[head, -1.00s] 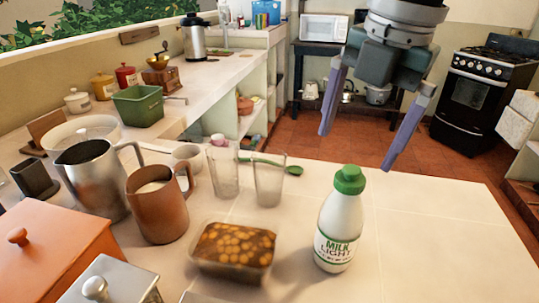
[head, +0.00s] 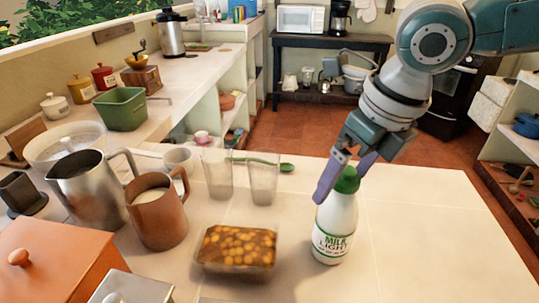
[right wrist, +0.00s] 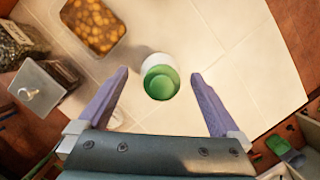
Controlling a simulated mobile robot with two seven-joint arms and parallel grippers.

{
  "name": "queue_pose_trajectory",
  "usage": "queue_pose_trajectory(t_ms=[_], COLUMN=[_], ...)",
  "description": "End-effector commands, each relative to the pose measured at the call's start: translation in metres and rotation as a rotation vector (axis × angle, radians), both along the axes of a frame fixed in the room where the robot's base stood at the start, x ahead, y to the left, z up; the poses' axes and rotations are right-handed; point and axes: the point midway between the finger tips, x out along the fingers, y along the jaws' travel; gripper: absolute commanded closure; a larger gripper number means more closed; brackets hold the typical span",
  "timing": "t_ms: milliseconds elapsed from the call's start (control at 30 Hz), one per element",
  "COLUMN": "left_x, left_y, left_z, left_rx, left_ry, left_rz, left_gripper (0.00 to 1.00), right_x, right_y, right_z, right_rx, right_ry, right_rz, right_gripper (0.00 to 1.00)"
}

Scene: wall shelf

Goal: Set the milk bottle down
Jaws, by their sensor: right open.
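The milk bottle (head: 336,232) is white with a green cap and stands upright on the pale tiled counter (head: 420,220). In the right wrist view the bottle (right wrist: 161,82) shows from above, its cap between and a little beyond the fingertips. My right gripper (head: 342,180) is open at the height of the cap, with one purple finger passing in front of the bottle's left side. In the right wrist view the open right gripper (right wrist: 160,78) has clear gaps on both sides of the bottle. My left gripper is not in view.
A container of brown food (head: 237,247) sits left of the bottle. The counter right of the bottle is clear.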

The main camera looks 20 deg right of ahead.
Motion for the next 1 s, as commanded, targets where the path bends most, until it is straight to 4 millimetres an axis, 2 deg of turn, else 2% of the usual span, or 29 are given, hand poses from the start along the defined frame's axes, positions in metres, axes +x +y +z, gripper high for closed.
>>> queue_pose_trajectory(t_ms=[233,367,567,1000], left_x=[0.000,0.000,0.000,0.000], left_y=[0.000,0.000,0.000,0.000], left_z=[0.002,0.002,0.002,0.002], left_rx=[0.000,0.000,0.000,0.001], left_ry=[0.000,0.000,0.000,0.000], left_rz=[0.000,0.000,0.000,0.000], left_gripper=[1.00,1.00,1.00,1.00], right_x=[0.007,0.008,0.008,0.009], right_y=[-0.001,-0.001,-0.001,-0.001], right_z=[-0.036,-0.043,-0.042,-0.042], right_rx=[0.000,-0.001,-0.001,-0.001], right_ry=[0.003,0.003,0.002,0.001], right_rz=[-0.001,-0.001,-0.001,-0.002], right_gripper=[0.00,0.00,0.00,0.49])
